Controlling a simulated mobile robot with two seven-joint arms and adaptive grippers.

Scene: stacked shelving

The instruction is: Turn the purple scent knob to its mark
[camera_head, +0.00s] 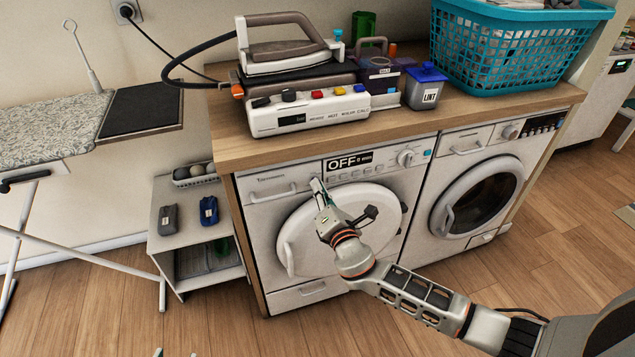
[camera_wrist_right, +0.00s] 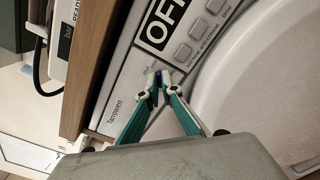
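The purple scent knob (camera_wrist_right: 157,90) shows as a small dark purple piece on the washer's front panel in the right wrist view. My right gripper (camera_wrist_right: 157,76) has its teal-padded fingers closed in on both sides of it. In the head view my right gripper (camera_head: 316,184) is at the panel of the left machine (camera_head: 270,185), left of the OFF display (camera_head: 348,163), and hides the knob. The knob's mark cannot be made out. Only two small grey tips of my left gripper (camera_head: 175,354) show at the bottom edge, apart from each other.
The round door (camera_head: 290,225) lies just below my right gripper. A dial (camera_head: 405,158) is farther right on the panel. The wooden counter (camera_head: 420,120) overhangs above, with an iron station (camera_head: 310,112) on it. A small shelf unit (camera_head: 165,235) stands left; floor in front is clear.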

